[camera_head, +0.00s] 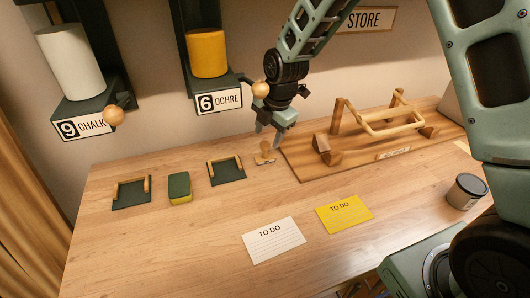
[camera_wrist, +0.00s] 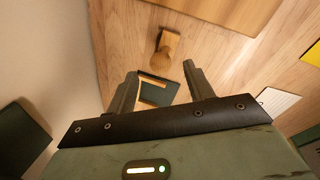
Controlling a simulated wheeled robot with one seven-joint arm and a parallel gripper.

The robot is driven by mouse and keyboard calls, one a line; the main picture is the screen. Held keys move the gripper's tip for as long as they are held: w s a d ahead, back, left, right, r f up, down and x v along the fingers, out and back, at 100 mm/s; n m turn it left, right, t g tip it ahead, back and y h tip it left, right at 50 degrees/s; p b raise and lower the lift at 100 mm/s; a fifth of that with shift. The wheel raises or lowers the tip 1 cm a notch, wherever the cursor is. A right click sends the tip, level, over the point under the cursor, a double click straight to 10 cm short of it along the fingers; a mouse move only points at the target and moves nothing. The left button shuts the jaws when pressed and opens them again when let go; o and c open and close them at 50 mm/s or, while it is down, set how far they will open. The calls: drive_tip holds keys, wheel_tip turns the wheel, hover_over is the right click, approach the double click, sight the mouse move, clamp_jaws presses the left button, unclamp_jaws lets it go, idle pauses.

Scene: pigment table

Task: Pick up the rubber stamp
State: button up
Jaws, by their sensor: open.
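The rubber stamp (camera_head: 265,153) is a small wooden piece with a knob handle, standing on the table between a dark holder and the wooden board. In the wrist view the stamp (camera_wrist: 166,50) shows beyond the fingertips, near the top centre. My gripper (camera_head: 270,132) is just above the stamp in the head view, fingers pointing down. In the wrist view my gripper (camera_wrist: 160,72) has its two fingers spread apart with nothing between them. I cannot tell whether a finger touches the stamp.
A dark holder with wooden rails (camera_head: 227,171), a green-yellow sponge (camera_head: 180,187) and a second holder (camera_head: 131,192) stand left. A wooden rack (camera_head: 375,125) on a board is right. White (camera_head: 273,241) and yellow (camera_head: 344,213) cards and a jar (camera_head: 466,191) lie in front.

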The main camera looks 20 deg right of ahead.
sight(265, 143)
drive_tip(key=shift+p+x, duration=1)
drive_tip(key=shift+x, duration=1.65)
drive_tip(key=shift+s+a, duration=0.1)
drive_tip(key=c, duration=1)
drive_tip(key=shift+s+r+b, duration=0.1)
drive_tip(key=shift+r+b, duration=0.1)
drive_tip(key=shift+b, duration=0.15)
drive_tip(key=shift+r+b, duration=0.3)
drive_tip(key=shift+r, duration=0.05)
drive_tip(key=v, duration=0.2)
drive_tip(key=b+v, duration=0.1)
drive_tip(key=v, duration=0.1)
drive_tip(key=w+v, duration=0.1)
drive_tip(key=v, duration=0.1)
drive_tip(key=shift+w+a+r+b, duration=0.1)
drive_tip(key=shift+a+r+b, duration=0.1)
drive_tip(key=shift+a+b, duration=0.15)
drive_tip(key=s+b, duration=0.4)
drive_tip(key=s, duration=1.5)
drive_tip(key=shift+s+f, duration=0.15)
drive_tip(key=shift+s, duration=0.25)
